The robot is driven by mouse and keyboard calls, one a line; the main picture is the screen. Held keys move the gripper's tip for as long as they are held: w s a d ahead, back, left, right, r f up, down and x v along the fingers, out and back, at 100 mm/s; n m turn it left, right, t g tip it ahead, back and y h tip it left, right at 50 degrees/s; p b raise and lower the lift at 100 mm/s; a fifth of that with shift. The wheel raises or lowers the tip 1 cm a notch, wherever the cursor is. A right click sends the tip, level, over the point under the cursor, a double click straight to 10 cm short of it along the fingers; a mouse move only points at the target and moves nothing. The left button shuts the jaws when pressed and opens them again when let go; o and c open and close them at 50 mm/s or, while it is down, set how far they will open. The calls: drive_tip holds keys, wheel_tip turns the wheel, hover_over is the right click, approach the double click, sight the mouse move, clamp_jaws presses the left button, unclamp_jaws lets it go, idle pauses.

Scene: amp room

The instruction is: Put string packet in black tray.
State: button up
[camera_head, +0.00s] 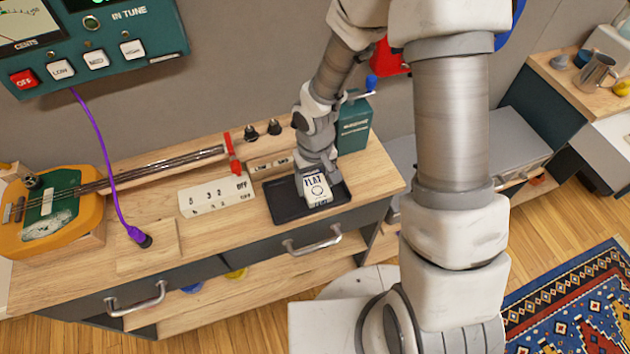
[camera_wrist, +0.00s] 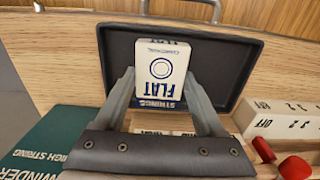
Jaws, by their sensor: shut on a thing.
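The string packet (camera_head: 315,191) is a small white box with blue "FLAT" lettering and a blue circle. My gripper (camera_head: 316,176) is shut on it, one finger at each side. In the wrist view the packet (camera_wrist: 162,72) stands between the fingers of my gripper (camera_wrist: 163,88), in front of the black tray. The black tray (camera_head: 283,211) is a shallow rectangle on the wooden bench top, and its rim shows around the packet in the wrist view (camera_wrist: 242,62). The packet is over the tray's inside; whether it touches the tray floor I cannot tell.
A white switch block (camera_head: 215,195) stands left of the tray. A green winder box (camera_head: 354,125) stands behind it to the right. An orange guitar (camera_head: 55,215) lies farther left. The wooden bench top (camera_head: 368,185) is clear right of the tray.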

drive_tip(key=o, duration=1.4)
drive_tip(key=shift+f, duration=0.1)
drive_tip(key=shift+c, duration=0.2)
wheel_tip(320, 180, up, 13)
drive_tip(key=p, duration=0.3)
wheel_tip(320, 180, up, 11)
drive_tip(key=m+t, duration=0.1)
drive_tip(key=t, duration=0.1)
hover_over(316, 185)
drive_tip(key=s+d, duration=0.3)
drive_tip(key=d, duration=0.3)
drive_tip(key=s+d+r+m+t, duration=0.2)
drive_tip(key=s+d+r+t, duration=0.1)
drive_tip(key=s+r, duration=0.6)
drive_tip(key=shift+s+d+r+t, duration=0.2)
drive_tip(key=shift+d+r+t, duration=0.1)
drive_tip(key=shift+d+r, duration=0.35)
drive_tip(key=shift+f, duration=0.1)
